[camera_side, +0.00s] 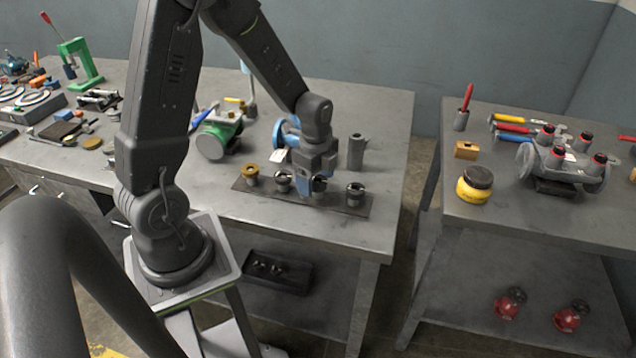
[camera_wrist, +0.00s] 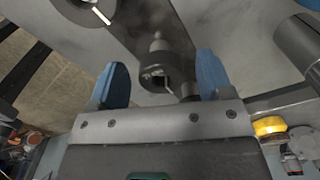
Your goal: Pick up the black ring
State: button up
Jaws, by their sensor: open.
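My gripper (camera_side: 312,186) is low over the dark plate (camera_side: 228,186) on the middle bench, at one of the small fittings in its row. In the wrist view its two blue fingers (camera_wrist: 162,66) are apart. A grey fitting with a dark ring-like end (camera_wrist: 153,80) shows between them, and I see no finger touching it. In the side view a dark round piece (camera_side: 320,183), which looks like the black ring, is partly hidden by the fingers. Whether the ring is separate from the fitting is too small to tell.
On the plate, a brass fitting (camera_side: 251,174) and a grey fitting (camera_side: 283,182) stand to the left, another fitting (camera_side: 354,194) to the right. A grey cylinder (camera_side: 356,152) stands just behind. A green-and-grey pump (camera_side: 214,138) is further left. The bench front right is clear.

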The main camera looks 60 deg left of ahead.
jog(key=shift+c, duration=0.5)
jog(key=c, duration=1)
jog(key=shift+r, duration=0.5)
jog(key=r, duration=0.3)
jog(key=shift+s+a+r, duration=0.3)
jog(key=shift+a+r, duration=0.05)
jog(key=shift+r, duration=0.05)
jog(key=s+a+r, duration=0.6)
jog(key=s+a, duration=0.1)
jog(key=shift+w+a+r+n, duration=1.3)
jog(key=shift+w+r+n, duration=0.55)
jog(key=shift+n, duration=1.75)
jog(key=shift+w+a+r+n, duration=1.4)
jog(key=shift+w+n, duration=0.7)
jog(key=shift+n, duration=1.5)
jog(key=shift+w+a+r+n, duration=1.25)
jog(key=shift+w+r+n, duration=0.6)
jog(key=shift+n, duration=1.75)
